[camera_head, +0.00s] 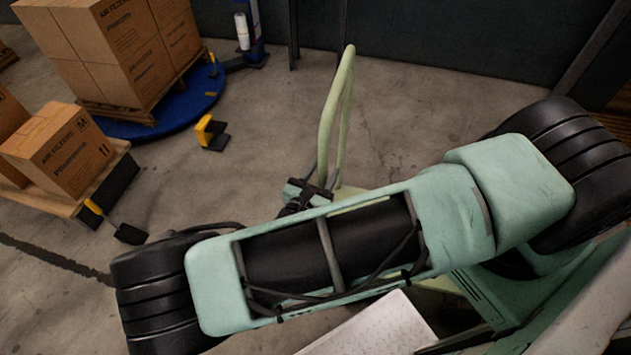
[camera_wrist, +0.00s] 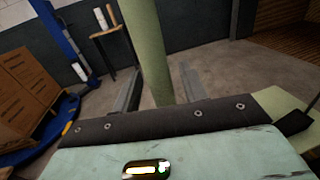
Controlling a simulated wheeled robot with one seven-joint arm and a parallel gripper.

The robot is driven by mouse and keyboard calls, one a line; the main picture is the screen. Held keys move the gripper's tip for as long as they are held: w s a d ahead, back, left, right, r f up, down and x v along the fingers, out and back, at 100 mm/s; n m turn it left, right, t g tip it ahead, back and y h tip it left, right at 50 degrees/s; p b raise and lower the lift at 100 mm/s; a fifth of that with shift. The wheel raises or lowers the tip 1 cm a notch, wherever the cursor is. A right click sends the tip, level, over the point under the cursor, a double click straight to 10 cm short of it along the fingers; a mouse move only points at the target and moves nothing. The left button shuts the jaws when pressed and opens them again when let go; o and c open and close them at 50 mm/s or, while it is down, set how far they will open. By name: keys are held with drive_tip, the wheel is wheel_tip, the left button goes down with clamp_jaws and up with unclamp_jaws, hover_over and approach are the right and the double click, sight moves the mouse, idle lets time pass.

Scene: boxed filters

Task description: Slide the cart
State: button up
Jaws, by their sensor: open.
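The cart's handle is a tall pale-green tube loop (camera_head: 328,125) in the middle of the head view, leaning slightly. In the wrist view one of its green tubes (camera_wrist: 148,50) stands close ahead, between my two grey fingers. My gripper (camera_head: 322,172) is at the lower part of the handle in the head view; it also shows in the wrist view (camera_wrist: 160,75). It is open, with a finger on either side of the tube, and I cannot tell whether either touches it. The cart's deck is mostly hidden behind my arm.
At the left, a box of air filters (camera_head: 62,150) stands on a low pallet. Stacked boxes (camera_head: 115,50) stand on a pallet over a round blue base (camera_head: 190,110). A yellow-and-black piece (camera_head: 210,132) lies on the floor. Bare concrete is free left of the handle.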

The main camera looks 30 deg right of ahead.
drive_tip(key=b+v, duration=0.3)
drive_tip(key=v, duration=1.4)
drive_tip(key=shift+a+b, duration=0.2)
drive_tip(key=shift+b, duration=0.2)
drive_tip(key=shift+s, duration=0.15)
drive_tip(key=s+r+m+g+y, duration=0.2)
drive_tip(key=r+m+y, duration=0.3)
drive_tip(key=r, duration=0.3)
drive_tip(key=s+d+r+m+g+y, duration=0.1)
drive_tip(key=s+r+m+g+y, duration=0.2)
drive_tip(key=r, duration=0.6)
drive_tip(key=s+r+m+g+y, duration=0.3)
drive_tip(key=r+m+g+y, duration=0.2)
drive_tip(key=r+m+y, duration=0.2)
drive_tip(key=shift+d+r+m+y+p, duration=0.3)
drive_tip(key=shift+r+m, duration=0.5)
drive_tip(key=shift+m, duration=0.3)
